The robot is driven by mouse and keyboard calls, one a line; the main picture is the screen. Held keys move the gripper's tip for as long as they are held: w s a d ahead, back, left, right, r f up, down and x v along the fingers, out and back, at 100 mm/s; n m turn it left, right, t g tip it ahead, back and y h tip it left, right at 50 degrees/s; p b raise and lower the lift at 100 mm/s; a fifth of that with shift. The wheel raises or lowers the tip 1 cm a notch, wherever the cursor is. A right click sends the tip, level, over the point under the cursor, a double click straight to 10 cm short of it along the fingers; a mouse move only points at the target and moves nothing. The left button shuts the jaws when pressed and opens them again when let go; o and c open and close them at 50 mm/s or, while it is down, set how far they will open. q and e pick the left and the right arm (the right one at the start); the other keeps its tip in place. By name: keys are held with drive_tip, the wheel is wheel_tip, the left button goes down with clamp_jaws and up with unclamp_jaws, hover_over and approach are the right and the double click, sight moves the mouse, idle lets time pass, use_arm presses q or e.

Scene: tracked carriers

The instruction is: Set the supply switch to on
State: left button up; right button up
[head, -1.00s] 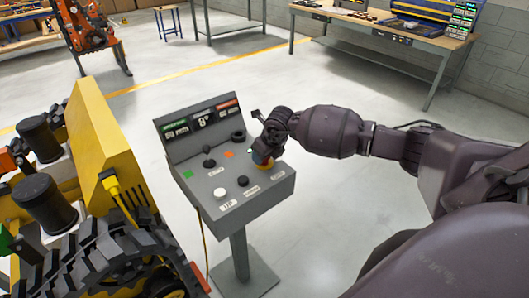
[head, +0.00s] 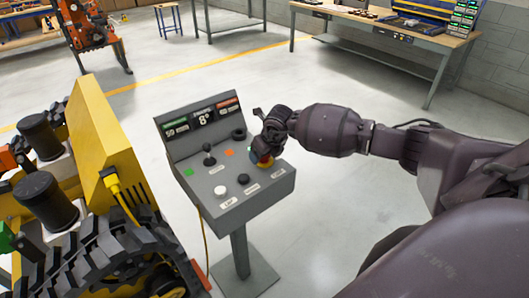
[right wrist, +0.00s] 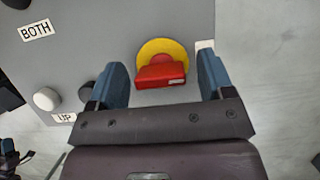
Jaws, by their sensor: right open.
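The supply switch (right wrist: 161,75) is a red block handle on a round yellow plate, set in the grey console panel. In the head view the switch (head: 263,161) shows on the right side of the console, partly covered by my right gripper (head: 268,147). In the right wrist view the blue fingers of my right gripper (right wrist: 161,72) are apart, one on each side of the red handle, with a gap on both sides. The handle lies crosswise between them.
The console (head: 208,215) stands on a pedestal and carries a small display (head: 203,117), a black lever (head: 209,155) and a white button (head: 220,191). A yellow tracked carrier (head: 105,140) stands close on the left. A workbench (head: 400,30) is at the back right; open floor lies between.

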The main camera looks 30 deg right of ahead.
drive_tip(key=v, duration=1)
drive_tip(key=shift+r, duration=0.4)
drive_tip(key=shift+s, duration=0.1)
